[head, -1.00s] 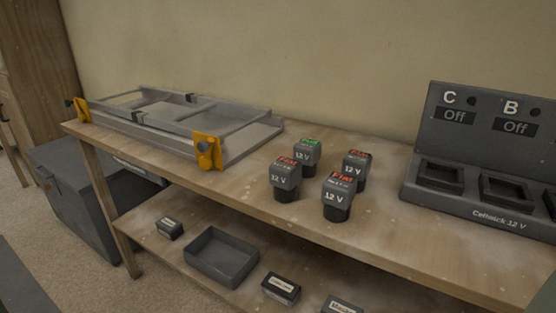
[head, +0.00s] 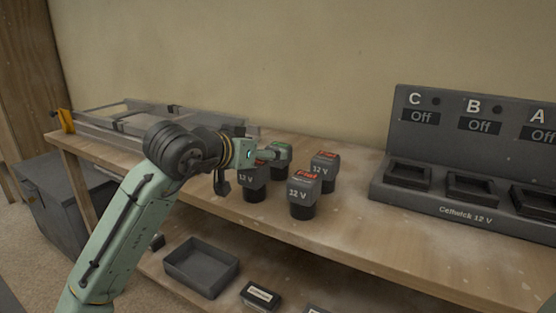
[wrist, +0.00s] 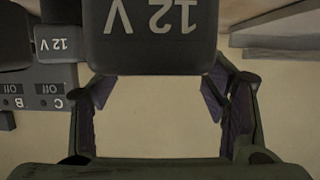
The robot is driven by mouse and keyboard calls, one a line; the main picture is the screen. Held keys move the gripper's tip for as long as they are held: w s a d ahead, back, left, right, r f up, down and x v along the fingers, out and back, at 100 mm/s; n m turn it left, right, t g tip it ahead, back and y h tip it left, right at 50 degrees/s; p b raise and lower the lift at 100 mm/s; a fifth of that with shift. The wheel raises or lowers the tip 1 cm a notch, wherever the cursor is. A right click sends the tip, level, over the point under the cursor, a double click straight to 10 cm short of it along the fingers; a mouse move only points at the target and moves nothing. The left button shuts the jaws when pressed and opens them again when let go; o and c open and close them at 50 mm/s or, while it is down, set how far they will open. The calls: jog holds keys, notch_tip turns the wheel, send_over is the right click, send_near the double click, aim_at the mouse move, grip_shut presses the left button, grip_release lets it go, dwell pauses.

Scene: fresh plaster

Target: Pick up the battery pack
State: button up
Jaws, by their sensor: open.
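Several dark 12 V battery packs stand upright on the bench. A green-topped pack (head: 284,151) is at the back; red-topped packs stand at back right (head: 325,166) and front right (head: 303,194). A front-left pack (head: 254,183) is partly covered by my gripper. My gripper (head: 269,155) is open, close to the green-topped and front-left packs. In the wrist view, which is upside down, a pack (wrist: 150,40) marked 12 V looms large at the top centre, beside the open fingers (wrist: 170,100). I cannot tell which pack it is, nor whether the fingers touch it.
A charger (head: 440,202) with bays and Off displays stands on the bench at right. A grey metal frame (head: 110,122) with a yellow clamp lies at left. The lower shelf holds a grey tray (head: 200,268) and a small labelled box (head: 260,296). The wall is close behind.

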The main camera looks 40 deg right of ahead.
aim_at(273, 149)
jog(key=shift+p+x, duration=0.6)
jog(key=shift+x, duration=2.1)
jog(key=shift+c, duration=0.5)
jog(key=shift+r, duration=0.1)
jog(key=c, duration=1.4)
